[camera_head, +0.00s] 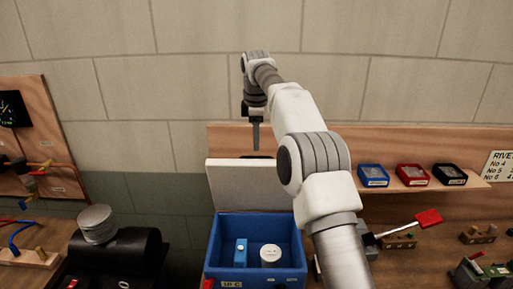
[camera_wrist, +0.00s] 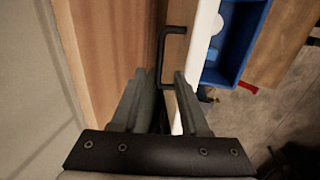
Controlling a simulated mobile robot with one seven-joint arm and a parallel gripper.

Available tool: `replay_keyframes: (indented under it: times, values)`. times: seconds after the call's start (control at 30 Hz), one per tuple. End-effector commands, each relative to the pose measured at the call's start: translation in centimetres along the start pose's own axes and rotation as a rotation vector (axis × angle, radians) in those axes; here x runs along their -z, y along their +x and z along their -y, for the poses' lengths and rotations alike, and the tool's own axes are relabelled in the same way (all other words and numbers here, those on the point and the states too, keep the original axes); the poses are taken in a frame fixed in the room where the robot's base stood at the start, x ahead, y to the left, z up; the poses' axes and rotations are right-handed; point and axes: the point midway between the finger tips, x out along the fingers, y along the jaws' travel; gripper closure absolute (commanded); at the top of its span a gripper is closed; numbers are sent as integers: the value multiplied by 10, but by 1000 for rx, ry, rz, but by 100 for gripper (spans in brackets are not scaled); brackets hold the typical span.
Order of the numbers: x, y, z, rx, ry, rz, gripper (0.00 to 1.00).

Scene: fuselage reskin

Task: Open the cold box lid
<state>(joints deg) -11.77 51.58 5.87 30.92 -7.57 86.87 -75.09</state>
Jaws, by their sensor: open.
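The cold box (camera_head: 228,277) is a blue open-topped box on the bench. Its pale lid (camera_head: 245,188) stands raised, about upright, at the back of the box, so the inside shows. My gripper (camera_head: 256,146) is above and behind the lid's top edge, pointing down. In the wrist view my gripper (camera_wrist: 160,76) is open, with its two fingers apart. A black bar handle (camera_wrist: 162,58) on the lid shows near and partly between the fingertips; I cannot tell whether they touch it. The lid's white edge (camera_wrist: 199,50) runs beside the right finger.
Inside the box are a blue item (camera_head: 241,252) and a white round item (camera_head: 270,254). A wooden shelf (camera_head: 475,183) at right holds blue, red and black bins. The wall is close behind my gripper.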

Motion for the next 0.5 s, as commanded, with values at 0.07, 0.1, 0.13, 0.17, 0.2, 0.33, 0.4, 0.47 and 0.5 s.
replay_keyframes:
  times: [0.07,0.1,0.13,0.17,0.2,0.33,0.4,0.47,0.5]
  values:
    - [0,-5,0,0,0,0,55]
    - [0,-6,0,0,-1,0,55]
    - [0,-7,0,0,-1,0,55]
    - [0,-7,0,0,-1,0,55]
    - [0,-8,0,1,-1,0,55]
    - [0,-7,0,1,-1,0,55]
    - [0,-7,0,1,0,0,64]
    - [0,-8,0,0,10,0,75]
    - [1,-8,1,-2,26,1,82]
